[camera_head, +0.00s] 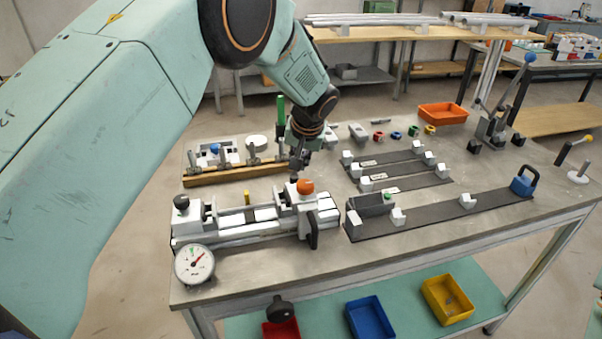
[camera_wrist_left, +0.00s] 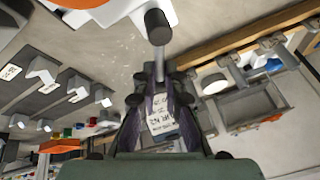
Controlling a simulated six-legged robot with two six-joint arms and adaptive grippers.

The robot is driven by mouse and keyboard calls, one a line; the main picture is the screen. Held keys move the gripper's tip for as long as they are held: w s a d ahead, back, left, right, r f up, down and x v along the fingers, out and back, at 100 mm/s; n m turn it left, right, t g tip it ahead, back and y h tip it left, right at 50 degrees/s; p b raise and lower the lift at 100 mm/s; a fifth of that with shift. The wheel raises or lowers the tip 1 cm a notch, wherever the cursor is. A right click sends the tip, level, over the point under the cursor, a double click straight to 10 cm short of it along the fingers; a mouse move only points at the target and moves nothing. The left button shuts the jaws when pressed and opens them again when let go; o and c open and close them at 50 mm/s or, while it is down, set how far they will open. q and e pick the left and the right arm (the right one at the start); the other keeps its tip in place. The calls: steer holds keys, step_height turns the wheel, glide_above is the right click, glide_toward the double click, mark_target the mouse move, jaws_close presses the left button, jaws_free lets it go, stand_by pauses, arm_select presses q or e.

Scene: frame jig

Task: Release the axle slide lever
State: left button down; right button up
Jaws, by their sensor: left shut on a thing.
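The jig (camera_head: 250,229) sits at the front left of the bench, with an orange knob (camera_head: 305,187) and a black handle (camera_head: 312,228) at its right end. My left gripper (camera_head: 299,168) points down just behind the orange knob. In the left wrist view, its fingers (camera_wrist_left: 160,90) are shut around a grey rod, which I take to be the lever (camera_wrist_left: 158,62), with a black cylindrical end (camera_wrist_left: 157,25). A white label with print (camera_wrist_left: 160,122) shows between the fingers; I cannot tell what it is fixed to. My right gripper is not in view.
A round dial gauge (camera_head: 195,265) is at the jig's front left. A wooden-based rack (camera_head: 235,175) stands behind the jig. Dark strips with white blocks (camera_head: 440,214) lie to the right. An orange bin (camera_head: 442,113) is at the back. Bare bench top shows between the jig and the strips.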

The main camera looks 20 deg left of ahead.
arm_select(q)
steer(key=n, duration=0.1)
steer(key=n+b, duration=0.1)
steer(key=shift+a+f+n+g+y, duration=0.15)
steer(key=shift+a+n+g+y, duration=0.15)
steer(key=shift+a+y, duration=0.1)
steer(key=shift+s+a+n+g+y+b, duration=0.15)
steer(key=shift+a+n+g+b, duration=0.1)
steer(key=shift+n, duration=0.4)
steer(key=shift+s+a+n+g+y+b, duration=0.15)
steer(key=shift+n+g, duration=0.1)
steer(key=shift+n, duration=0.4)
steer(key=c, duration=1.7)
jaws_free()
steer(key=shift+w, duration=0.1)
steer(key=v, duration=1.2)
